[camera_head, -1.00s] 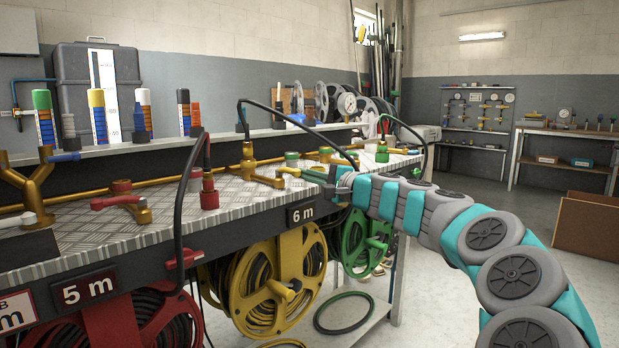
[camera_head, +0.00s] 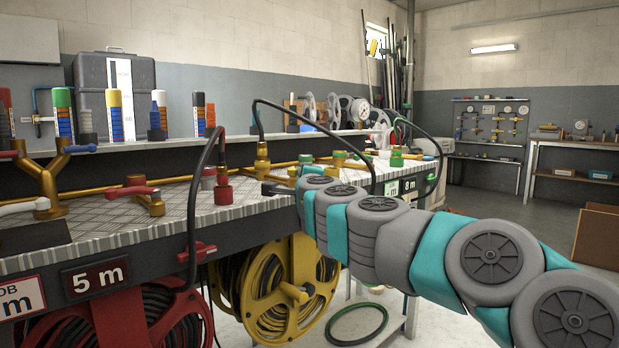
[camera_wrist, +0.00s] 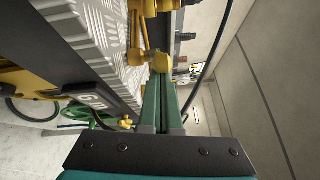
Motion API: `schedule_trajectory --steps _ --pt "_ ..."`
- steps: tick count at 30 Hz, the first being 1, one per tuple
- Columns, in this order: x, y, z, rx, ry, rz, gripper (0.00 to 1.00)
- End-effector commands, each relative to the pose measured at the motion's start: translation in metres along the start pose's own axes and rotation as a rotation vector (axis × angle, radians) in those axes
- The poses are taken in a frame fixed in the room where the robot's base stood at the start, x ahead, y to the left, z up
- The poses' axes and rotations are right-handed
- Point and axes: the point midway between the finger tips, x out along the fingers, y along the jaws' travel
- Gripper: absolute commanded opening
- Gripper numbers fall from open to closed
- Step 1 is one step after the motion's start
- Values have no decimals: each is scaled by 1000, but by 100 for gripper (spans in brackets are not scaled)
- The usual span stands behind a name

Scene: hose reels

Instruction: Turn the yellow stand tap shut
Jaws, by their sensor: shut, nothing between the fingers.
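The yellow stand tap shows in the wrist view as a yellow handle (camera_wrist: 160,62) on a brass-yellow body. My gripper (camera_wrist: 161,80) has its two green fingers lying together, shut and empty. Their tips are right at the handle and overlap it in the picture; I cannot tell whether they touch it. The tap is hard to make out there.
A red-handled tap (camera_head: 140,192) and a red hose fitting (camera_head: 222,190) stand on the metal bench to the left. A black hose (camera_head: 190,215) loops over the bench edge. Another black hose (camera_head: 320,115) arches over the bench behind my gripper. A red reel (camera_head: 125,318) hangs below.

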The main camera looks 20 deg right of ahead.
Motion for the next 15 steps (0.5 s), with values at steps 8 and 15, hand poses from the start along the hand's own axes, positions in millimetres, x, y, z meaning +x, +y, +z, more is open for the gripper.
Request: schedule_trajectory --steps 8,15 --pt "1 -1 25 -13 221 -43 0" --pt "5 4 40 -24 428 -82 0"
